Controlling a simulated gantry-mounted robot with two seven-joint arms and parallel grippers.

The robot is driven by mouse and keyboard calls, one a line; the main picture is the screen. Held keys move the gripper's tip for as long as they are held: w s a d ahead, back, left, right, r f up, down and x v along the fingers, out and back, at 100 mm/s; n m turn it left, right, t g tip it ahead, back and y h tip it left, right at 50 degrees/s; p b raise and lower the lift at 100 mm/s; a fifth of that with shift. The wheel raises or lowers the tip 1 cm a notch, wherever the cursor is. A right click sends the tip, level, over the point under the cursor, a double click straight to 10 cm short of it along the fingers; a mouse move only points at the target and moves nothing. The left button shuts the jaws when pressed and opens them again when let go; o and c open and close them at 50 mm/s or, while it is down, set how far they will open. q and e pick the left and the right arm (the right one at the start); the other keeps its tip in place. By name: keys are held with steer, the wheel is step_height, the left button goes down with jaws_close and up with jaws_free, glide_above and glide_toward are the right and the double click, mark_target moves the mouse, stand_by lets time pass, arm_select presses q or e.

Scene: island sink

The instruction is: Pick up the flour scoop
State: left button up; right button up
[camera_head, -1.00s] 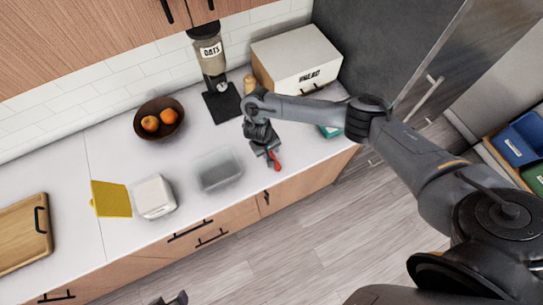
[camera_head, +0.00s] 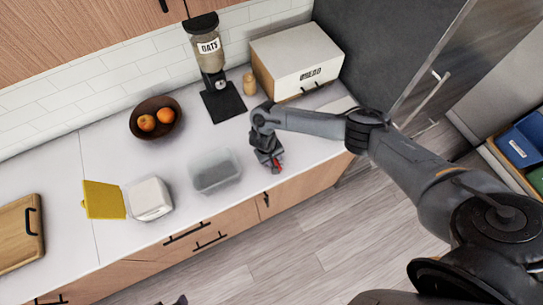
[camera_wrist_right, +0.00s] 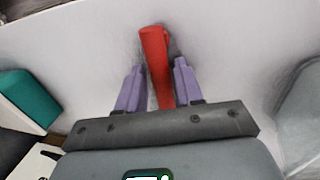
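The flour scoop, which I take to be the red-handled thing, shows in the right wrist view as a red handle (camera_wrist_right: 154,52) between the two lavender finger pads. In the head view only a small red part (camera_head: 277,166) shows at the counter's front edge; the rest is hidden by my gripper. My right gripper (camera_wrist_right: 159,72) is around the handle, with a gap beside it toward the finger bases, so it looks open. It also shows low over the counter in the head view (camera_head: 272,160). A dark bit at the bottom edge may be my left gripper (camera_head: 175,300); its fingers cannot be read.
A clear container (camera_head: 215,175) stands left of the gripper. Further left are a white canister (camera_head: 150,200) and a yellow panel (camera_head: 103,200). A fruit bowl (camera_head: 155,117), an oats dispenser (camera_head: 210,60) and a bread box (camera_head: 298,60) stand behind. A teal box (camera_wrist_right: 28,97) shows in the wrist view.

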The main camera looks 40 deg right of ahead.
steer(key=shift+c, duration=0.5)
jaws_close()
steer(key=shift+r, duration=0.15)
